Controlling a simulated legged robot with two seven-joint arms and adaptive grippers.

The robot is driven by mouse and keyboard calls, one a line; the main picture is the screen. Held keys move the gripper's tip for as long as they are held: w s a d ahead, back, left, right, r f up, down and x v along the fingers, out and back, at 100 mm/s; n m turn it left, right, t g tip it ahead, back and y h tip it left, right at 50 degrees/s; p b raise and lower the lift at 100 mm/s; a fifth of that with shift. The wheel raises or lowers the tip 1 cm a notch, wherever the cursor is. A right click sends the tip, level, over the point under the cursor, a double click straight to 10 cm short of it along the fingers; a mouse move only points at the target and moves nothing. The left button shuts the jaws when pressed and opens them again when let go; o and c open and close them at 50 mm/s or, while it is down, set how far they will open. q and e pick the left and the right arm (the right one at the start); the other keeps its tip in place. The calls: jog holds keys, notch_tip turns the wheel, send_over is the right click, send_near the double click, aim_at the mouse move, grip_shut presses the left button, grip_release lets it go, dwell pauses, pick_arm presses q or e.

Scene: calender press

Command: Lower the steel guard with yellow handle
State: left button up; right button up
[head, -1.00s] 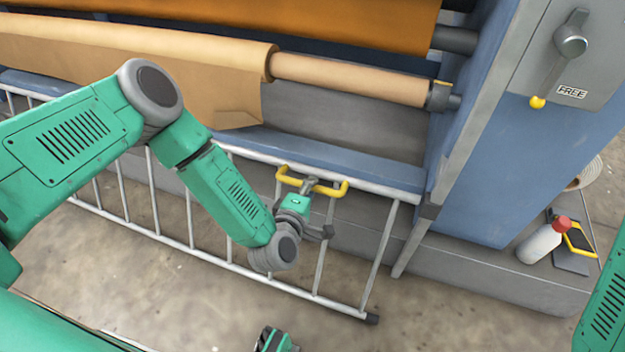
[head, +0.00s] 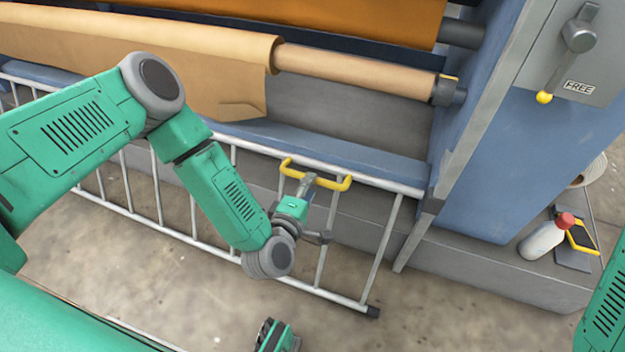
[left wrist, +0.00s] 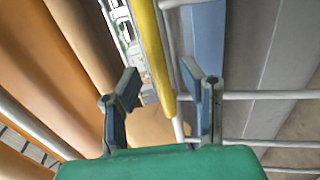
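The steel guard (head: 345,292) is a ladder-like frame of grey tubes along the front of the press. Its yellow handle (head: 335,184) sits on the upper rail, toward the right end. My left gripper (head: 306,184) is at the handle. In the left wrist view, the yellow handle (left wrist: 153,55) runs between the two open fingers, with visible gaps on both sides.
Behind the guard are a brown paper roll (head: 350,71) and an orange roller (head: 330,18). A lever with a yellow knob (head: 544,97) is on the right panel, by a FREE label. A white bottle with a red cap (head: 543,240) stands on the right ledge.

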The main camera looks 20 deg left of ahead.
pick_arm(q)
jog(key=v, duration=0.8)
jog(key=shift+s+a, duration=0.2)
jog(key=shift+s, duration=0.25)
jog(key=s+d+f+m+g+h, duration=0.1)
jog(key=s+f+m+g+h, duration=0.2)
jog(key=s+f+m+g, duration=0.55)
jog(key=s+a+r+m+g+y, duration=0.3)
jog(key=s+a+m+g, duration=0.3)
jog(key=s+a+m, duration=0.45)
notch_tip(320, 180, up, 18)
jog(key=a+p, duration=0.1)
jog(key=p, duration=1.6)
jog(key=shift+s+f+n+y+p, duration=0.2)
jog(key=shift+s+n+y+p, duration=0.1)
jog(key=shift+n+p, duration=0.1)
